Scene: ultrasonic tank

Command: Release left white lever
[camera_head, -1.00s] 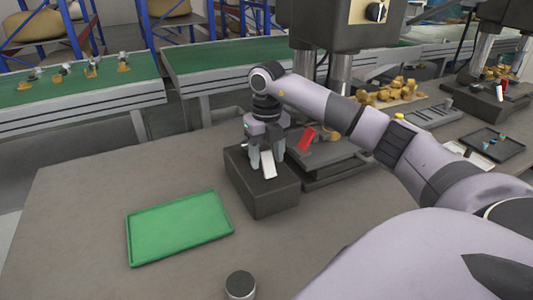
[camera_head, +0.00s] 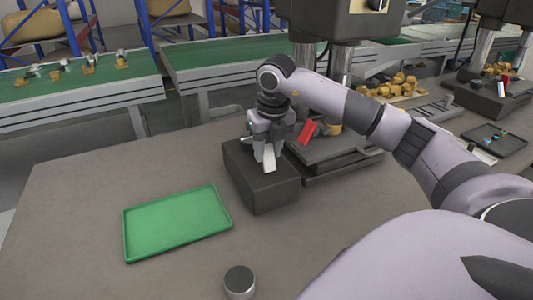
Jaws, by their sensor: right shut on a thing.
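The white lever (camera_head: 269,159) stands tilted on top of a dark box (camera_head: 262,192) near the middle of the camera_head view. My right gripper (camera_head: 265,153) points down over the box, with its fingers at the upper part of the white lever, shut on it. The fingers partly hide the lever's top. A red lever (camera_head: 308,132) stands just right of the gripper, apart from it. My left gripper is not in view.
A green tray (camera_head: 178,224) lies on the table at the left, and a round metal cylinder (camera_head: 239,281) stands at the front. A dark machine (camera_head: 335,152) is right of the box. Conveyors (camera_head: 75,88) run behind.

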